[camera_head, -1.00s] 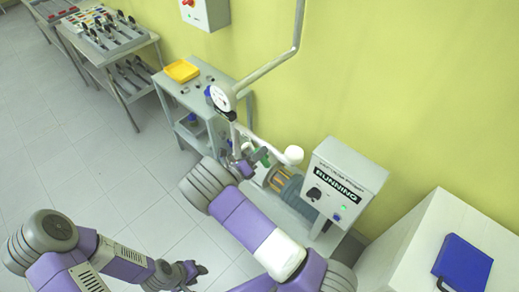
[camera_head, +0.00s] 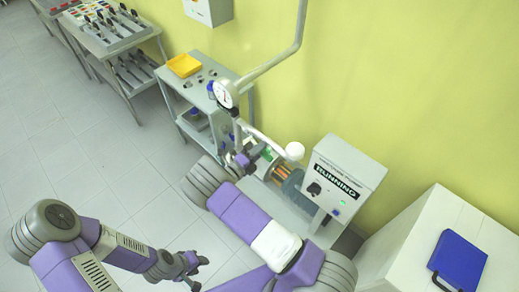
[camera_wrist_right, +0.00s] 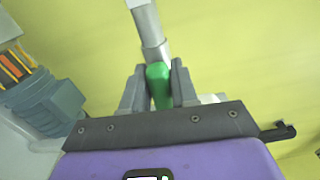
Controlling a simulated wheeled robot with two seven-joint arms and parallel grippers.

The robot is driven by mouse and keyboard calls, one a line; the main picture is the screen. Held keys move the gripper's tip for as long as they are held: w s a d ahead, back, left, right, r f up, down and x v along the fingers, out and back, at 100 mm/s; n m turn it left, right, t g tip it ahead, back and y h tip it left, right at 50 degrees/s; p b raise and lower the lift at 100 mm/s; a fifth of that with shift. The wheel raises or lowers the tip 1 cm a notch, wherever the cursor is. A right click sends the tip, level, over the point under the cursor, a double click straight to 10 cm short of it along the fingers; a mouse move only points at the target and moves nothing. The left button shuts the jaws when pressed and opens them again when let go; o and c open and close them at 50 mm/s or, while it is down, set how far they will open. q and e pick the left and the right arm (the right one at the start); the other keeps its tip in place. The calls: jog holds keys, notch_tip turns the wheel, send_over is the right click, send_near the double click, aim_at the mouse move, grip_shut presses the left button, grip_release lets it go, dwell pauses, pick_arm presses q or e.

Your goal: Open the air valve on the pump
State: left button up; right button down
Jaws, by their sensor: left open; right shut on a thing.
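The pump (camera_head: 288,180) stands by the wall, partly hidden behind my right arm. A green valve handle (camera_wrist_right: 159,86) sits at the end of a grey pipe (camera_wrist_right: 147,28) in the right wrist view. My right gripper (camera_wrist_right: 158,88) is shut on this green handle, with one finger on each side. In the head view my right gripper (camera_head: 247,158) is beside the pump's pipework, and the handle is mostly hidden there. My left gripper (camera_head: 194,268) is open and empty, low over the floor. A round gauge (camera_head: 225,93) is on the pipe above the pump.
A control box (camera_head: 345,180) reading "RUNNING" stands right of the pump. A white cabinet (camera_head: 405,240) with a blue case (camera_head: 460,261) is at the lower right. A grey cart (camera_head: 207,80) with a yellow tray (camera_head: 184,65) stands behind. The floor at left is clear.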

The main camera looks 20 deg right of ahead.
jog(key=shift+f, duration=0.1)
jog(key=c, duration=1)
grip_release()
jog(key=shift+o, duration=0.2)
jog(key=b+v, duration=0.1)
jog(key=v, duration=0.6)
jog(key=shift+s+a, duration=0.15)
jog(key=shift+a, duration=0.1)
